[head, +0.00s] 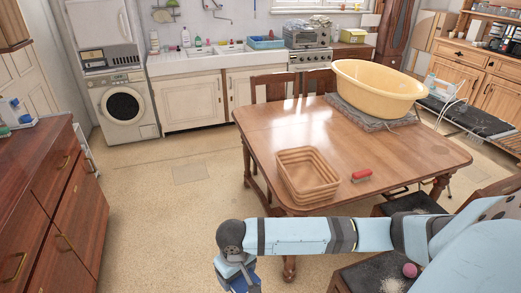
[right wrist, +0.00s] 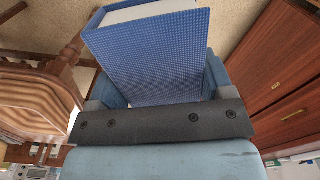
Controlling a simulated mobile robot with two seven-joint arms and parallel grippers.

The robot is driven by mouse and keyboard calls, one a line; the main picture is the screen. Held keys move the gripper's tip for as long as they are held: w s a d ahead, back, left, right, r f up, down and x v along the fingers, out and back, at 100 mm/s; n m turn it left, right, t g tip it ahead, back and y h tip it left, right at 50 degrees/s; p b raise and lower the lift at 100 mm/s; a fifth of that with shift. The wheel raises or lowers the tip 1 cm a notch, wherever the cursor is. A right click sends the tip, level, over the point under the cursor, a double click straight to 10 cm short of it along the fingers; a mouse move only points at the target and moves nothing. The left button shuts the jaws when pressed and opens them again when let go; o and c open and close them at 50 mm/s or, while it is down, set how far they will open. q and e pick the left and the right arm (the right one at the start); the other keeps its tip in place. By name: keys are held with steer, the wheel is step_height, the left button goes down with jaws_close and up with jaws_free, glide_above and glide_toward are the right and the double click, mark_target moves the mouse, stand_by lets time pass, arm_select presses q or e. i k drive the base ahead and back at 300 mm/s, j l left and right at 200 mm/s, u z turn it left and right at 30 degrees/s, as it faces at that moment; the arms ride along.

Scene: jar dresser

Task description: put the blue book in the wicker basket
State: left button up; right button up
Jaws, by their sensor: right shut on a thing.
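The blue book (right wrist: 150,55) has a finely dotted blue cover and pale pages, and it is held in my right gripper (right wrist: 158,98) in the right wrist view. The gripper is shut on it. In the head view only a bit of blue shows below my right wrist at the bottom edge, and the fingertips are mostly hidden. The wicker basket (head: 308,186) is a tan, open, square basket on the near left part of the wooden table. It looks empty. My right gripper is to the left of the basket, in front of the table and off its edge. My left gripper is not in view.
A dark red dresser (head: 50,205) stands at the left. Chairs stand by the table. The floor between dresser and table is clear.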

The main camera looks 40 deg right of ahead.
mark_target(300, 175)
steer(key=i+z, duration=0.45)
steer(key=i, duration=0.85)
steer(key=i+j+z, duration=0.1)
steer(key=i+z, duration=0.35)
steer(key=i+j+z, duration=0.55)
steer(key=i+z, duration=0.3)
steer(key=i+j+z, duration=0.3)
steer(key=z, duration=0.15)
steer(key=i+j+z, duration=0.35)
steer(key=z, duration=0.15)
